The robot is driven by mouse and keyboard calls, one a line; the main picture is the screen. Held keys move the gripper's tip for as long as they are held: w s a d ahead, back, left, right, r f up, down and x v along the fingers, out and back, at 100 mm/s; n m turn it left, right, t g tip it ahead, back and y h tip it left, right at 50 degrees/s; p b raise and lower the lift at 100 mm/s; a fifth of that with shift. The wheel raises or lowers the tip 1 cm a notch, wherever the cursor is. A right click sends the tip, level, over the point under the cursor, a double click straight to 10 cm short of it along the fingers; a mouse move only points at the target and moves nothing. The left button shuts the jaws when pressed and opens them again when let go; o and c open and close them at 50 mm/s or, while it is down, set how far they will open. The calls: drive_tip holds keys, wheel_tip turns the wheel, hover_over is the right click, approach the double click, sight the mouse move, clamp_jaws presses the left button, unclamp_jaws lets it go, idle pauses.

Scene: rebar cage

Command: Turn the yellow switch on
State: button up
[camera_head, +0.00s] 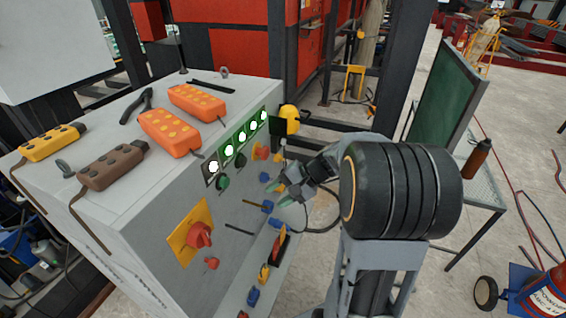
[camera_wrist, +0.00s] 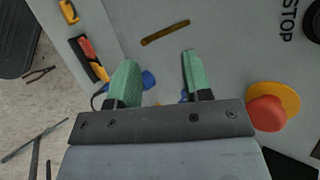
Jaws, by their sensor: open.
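A small yellow switch (camera_head: 264,274) sits low on the sloped front of the grey control cabinet (camera_head: 150,262). It also shows in the wrist view (camera_wrist: 69,12), at the top left and partly cut by the frame. Its exact lever position is too small to tell. My gripper (camera_head: 281,194) is in front of the panel, further along it and higher in the head view than the yellow switch. In the wrist view its green fingers (camera_wrist: 160,62) are apart and empty, with the panel behind them. The yellow switch lies outside the fingers, up and to the left.
A red-and-black switch (camera_wrist: 88,58) lies between my gripper and the yellow switch. Blue knobs (camera_wrist: 148,80) are near the fingers. A red emergency stop button (camera_wrist: 268,108) is at the right. Orange pendants (camera_head: 170,132) lie on the cabinet top. A green board (camera_head: 450,100) stands at the right.

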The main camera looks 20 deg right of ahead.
drive_tip(key=w+d+f+m+t+y, duration=0.2)
drive_tip(key=w+d+m+t, duration=0.2)
drive_tip(key=w+d, duration=0.15)
drive_tip(key=m+t, duration=0.5)
drive_tip(key=t, duration=0.2)
approach(283, 160)
drive_tip(key=p+x, duration=0.1)
drive_tip(key=x, duration=0.4)
drive_tip(key=p+x, duration=0.1)
drive_tip(key=x, duration=0.4)
drive_tip(key=shift+w+f, duration=0.15)
drive_tip(key=shift+w, duration=0.1)
drive_tip(key=c, duration=0.6)
drive_tip(key=shift+c, duration=0.2)
